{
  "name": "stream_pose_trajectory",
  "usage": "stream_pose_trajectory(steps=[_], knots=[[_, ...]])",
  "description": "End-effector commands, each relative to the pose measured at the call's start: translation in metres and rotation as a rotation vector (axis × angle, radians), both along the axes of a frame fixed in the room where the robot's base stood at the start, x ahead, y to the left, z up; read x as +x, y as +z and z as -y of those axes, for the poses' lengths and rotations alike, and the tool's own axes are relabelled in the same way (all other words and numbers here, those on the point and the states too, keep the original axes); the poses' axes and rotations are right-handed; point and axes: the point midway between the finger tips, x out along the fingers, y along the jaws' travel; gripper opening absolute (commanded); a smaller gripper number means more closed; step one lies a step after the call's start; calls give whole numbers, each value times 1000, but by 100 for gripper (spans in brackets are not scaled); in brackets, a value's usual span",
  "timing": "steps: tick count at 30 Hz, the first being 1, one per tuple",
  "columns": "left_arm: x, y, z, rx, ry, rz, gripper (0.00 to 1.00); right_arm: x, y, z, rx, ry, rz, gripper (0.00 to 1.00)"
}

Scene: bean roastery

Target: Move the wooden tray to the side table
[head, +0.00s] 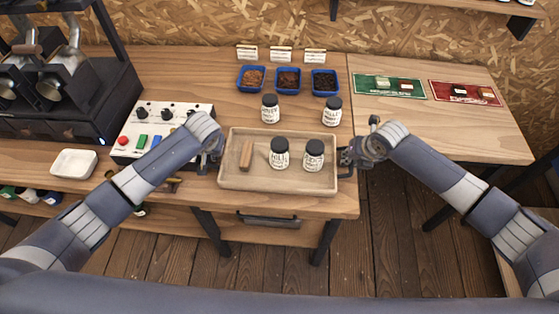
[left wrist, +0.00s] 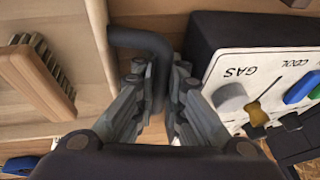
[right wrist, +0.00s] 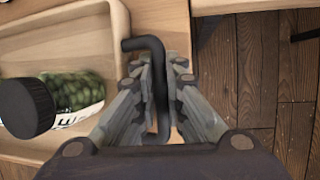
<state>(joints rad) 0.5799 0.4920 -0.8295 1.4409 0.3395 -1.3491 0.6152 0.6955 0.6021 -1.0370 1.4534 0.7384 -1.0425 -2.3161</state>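The wooden tray (head: 262,181) is near the front edge of the main wooden table. It carries a wooden brush (head: 246,154) and two black-lidded jars (head: 280,153) (head: 314,155). My left gripper (left wrist: 160,95) is at the tray's left end with its fingers closed around a dark handle (left wrist: 140,38). My right gripper (right wrist: 160,95) is at the right end, its fingers closed around the other dark handle (right wrist: 145,43). In the head view I cannot tell whether the tray rests on the table or hangs just above it. The side table (head: 440,130) adjoins on the right.
A green card (head: 390,87) and a red card (head: 465,93) lie at the back of the side table; its front is clear. Two more jars (head: 270,108) (head: 332,111) stand behind the tray. A control panel (head: 150,130) is close by my left gripper.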

Motion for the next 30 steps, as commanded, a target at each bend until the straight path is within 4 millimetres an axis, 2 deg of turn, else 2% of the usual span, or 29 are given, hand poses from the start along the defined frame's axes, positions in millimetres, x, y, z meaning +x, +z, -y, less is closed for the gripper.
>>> stream_pose_trajectory(steps=[11,30], knots=[[1,6,0,-1,0,3,0,1,7,-1,2,1,4,0],[1,51,0,-1,-1,3,0,1,52,-1,2,1,3,0]])
